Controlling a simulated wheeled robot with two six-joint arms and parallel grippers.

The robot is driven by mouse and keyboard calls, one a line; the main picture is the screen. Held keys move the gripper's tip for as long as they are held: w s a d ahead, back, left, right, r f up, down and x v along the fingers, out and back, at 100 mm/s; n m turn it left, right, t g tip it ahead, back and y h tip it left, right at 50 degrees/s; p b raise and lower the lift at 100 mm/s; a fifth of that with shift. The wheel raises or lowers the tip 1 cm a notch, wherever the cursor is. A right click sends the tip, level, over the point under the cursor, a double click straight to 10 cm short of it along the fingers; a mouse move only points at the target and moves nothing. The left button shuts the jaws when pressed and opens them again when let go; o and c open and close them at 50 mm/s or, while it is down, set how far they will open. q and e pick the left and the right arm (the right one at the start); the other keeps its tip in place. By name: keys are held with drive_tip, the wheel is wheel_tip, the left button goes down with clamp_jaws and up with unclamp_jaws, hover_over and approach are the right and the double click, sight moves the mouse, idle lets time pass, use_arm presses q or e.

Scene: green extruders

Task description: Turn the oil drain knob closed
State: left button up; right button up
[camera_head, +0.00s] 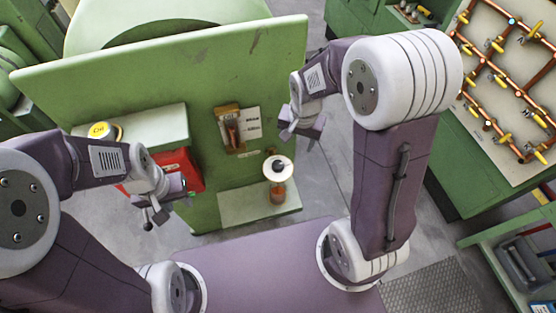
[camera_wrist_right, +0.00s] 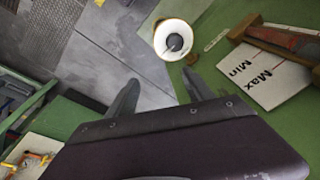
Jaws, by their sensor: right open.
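A wooden gauge with a Min/Max label (camera_head: 247,130) is on the green panel (camera_head: 190,75). A yellow oil cap (camera_head: 100,130) sits on the green ledge, above a red box (camera_head: 181,172). A brownish jar (camera_head: 277,194) stands under the funnel. A board with copper pipes (camera_head: 510,90) is at right.

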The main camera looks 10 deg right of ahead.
drive_tip(key=w+a+f+p, duration=0.1)
drive_tip(key=w+a+p, duration=0.2)
drive_tip(key=w, duration=0.2)
drive_tip(key=g+p, duration=0.2)
approach(278, 163)
drive_tip(key=shift+a+h, duration=0.3)
drive_tip(key=shift+a, duration=0.05)
drive_tip(key=f, duration=0.2)
drive_tip(key=f+p, duration=0.1)
drive_tip(key=f, duration=0.2)
drive_tip(key=f+p, duration=0.1)
drive_tip(key=f, duration=0.2)
drive_tip(key=shift+s+d+f, duration=0.1)
drive_tip(key=shift+d+f, duration=0.1)
drive_tip(key=shift+d, duration=0.1)
drive_tip(key=shift+f, duration=0.3)
drive_tip(key=shift+c, duration=0.3)
clamp_jaws()
